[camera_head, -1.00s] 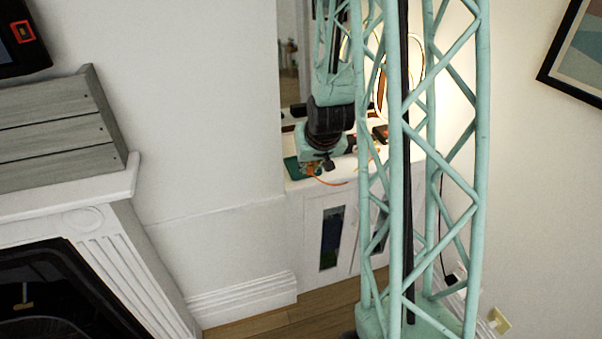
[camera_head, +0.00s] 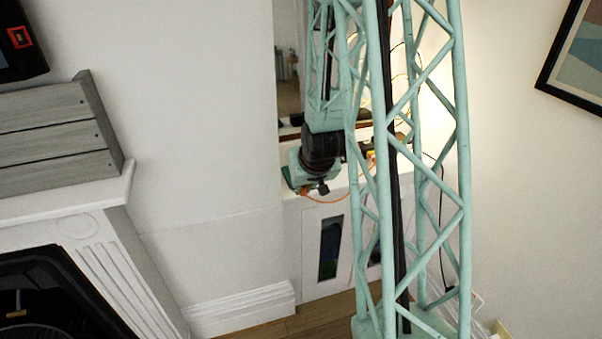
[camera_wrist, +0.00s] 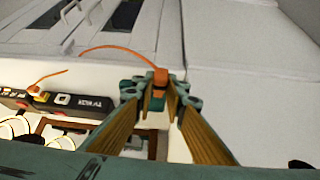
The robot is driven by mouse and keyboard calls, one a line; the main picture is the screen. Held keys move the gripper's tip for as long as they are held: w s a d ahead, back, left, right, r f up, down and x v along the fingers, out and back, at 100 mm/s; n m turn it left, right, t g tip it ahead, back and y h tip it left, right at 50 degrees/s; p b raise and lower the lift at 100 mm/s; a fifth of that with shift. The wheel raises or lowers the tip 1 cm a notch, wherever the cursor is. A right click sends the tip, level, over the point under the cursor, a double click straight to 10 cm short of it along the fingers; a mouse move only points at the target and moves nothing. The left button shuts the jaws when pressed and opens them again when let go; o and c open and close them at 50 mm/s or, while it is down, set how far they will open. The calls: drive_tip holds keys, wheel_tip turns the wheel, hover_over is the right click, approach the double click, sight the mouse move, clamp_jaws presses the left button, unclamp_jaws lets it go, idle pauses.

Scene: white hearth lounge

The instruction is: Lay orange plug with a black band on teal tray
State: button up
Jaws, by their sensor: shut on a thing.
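My gripper (camera_wrist: 158,88) is shut on an orange plug (camera_wrist: 160,77) in the wrist view. An orange cord arcs left from the plug. The fingers hide much of it, and I cannot make out its black band. In the head view the plug shows as a small orange spot (camera_head: 304,190) under my gripper, by the front edge of the white cabinet top. A dark teal sliver, apparently the teal tray (camera_head: 287,177), shows left of my gripper there, mostly hidden. I cannot tell whether the plug touches the tray.
In the wrist view a black power strip (camera_wrist: 75,103) lies left of my gripper, with another orange plug (camera_wrist: 40,95) at it. The white cabinet (camera_head: 313,285) stands against the wall. A fireplace (camera_head: 100,240) is at the left.

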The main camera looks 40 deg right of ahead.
drive_tip(key=w+d, duration=0.3)
drive_tip(key=w+d+f, duration=0.1)
drive_tip(key=w+d, duration=0.2)
drive_tip(key=w, duration=0.1)
drive_tip(key=w+d, duration=0.3)
drive_tip(key=w, duration=0.1)
drive_tip(key=shift+f, duration=0.15)
drive_tip(key=shift+w+d, duration=0.3)
drive_tip(key=shift+d, duration=0.05)
drive_tip(key=shift+f+b, duration=0.7)
drive_tip(key=shift+f, duration=1.15)
drive_tip(key=o, duration=0.4)
drive_tip(key=shift+f, duration=0.15)
drive_tip(key=o, duration=0.4)
drive_tip(key=shift+o, duration=0.2)
drive_tip(key=shift+r, duration=0.2)
drive_tip(key=p+v, duration=0.2)
drive_tip(key=v, duration=1)
drive_tip(key=shift+p, duration=0.3)
